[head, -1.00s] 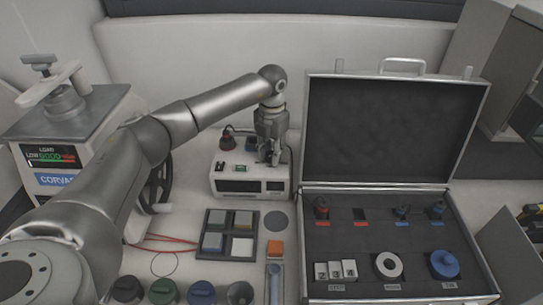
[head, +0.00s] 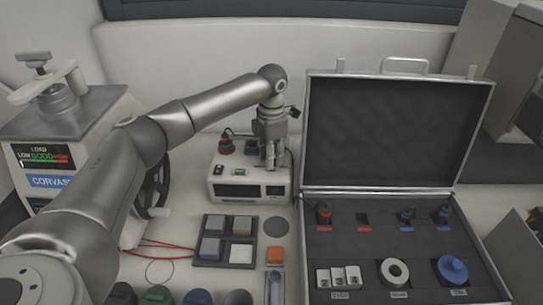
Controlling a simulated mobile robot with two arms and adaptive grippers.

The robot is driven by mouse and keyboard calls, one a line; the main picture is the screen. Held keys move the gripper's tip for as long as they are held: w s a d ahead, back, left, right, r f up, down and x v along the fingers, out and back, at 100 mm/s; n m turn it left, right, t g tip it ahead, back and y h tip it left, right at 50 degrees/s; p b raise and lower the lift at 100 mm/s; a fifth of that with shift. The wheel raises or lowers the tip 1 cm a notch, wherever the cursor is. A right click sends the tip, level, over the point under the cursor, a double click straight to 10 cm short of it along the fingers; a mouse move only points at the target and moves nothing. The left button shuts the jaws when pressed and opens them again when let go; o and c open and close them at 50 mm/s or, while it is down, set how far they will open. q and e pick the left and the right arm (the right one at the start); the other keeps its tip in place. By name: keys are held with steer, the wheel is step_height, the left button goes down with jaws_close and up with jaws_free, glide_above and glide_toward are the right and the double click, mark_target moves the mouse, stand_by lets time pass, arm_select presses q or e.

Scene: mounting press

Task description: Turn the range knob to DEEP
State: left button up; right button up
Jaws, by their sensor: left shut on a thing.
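The white instrument box (head: 222,182) stands at the back of the bench, with dark display windows on its front and a small green element on its top. My left gripper (head: 271,165) points down onto the right part of the box's top. It is shut on the range knob, which the fingers hide. I cannot read any DEEP mark or the knob's pointer. My right gripper is not in view.
An open case (head: 325,248) with red and blue plugs, numbered blocks, a ring and a blue knob lies at right. A tray of colored squares (head: 208,262) is in front of the box. A press with a handwheel (head: 154,188) stands at left.

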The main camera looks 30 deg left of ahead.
arm_select(q)
steer(key=shift+r, duration=0.1)
steer(key=o, duration=1)
step_height(320, 180, up, 12)
stand_by(0.5)
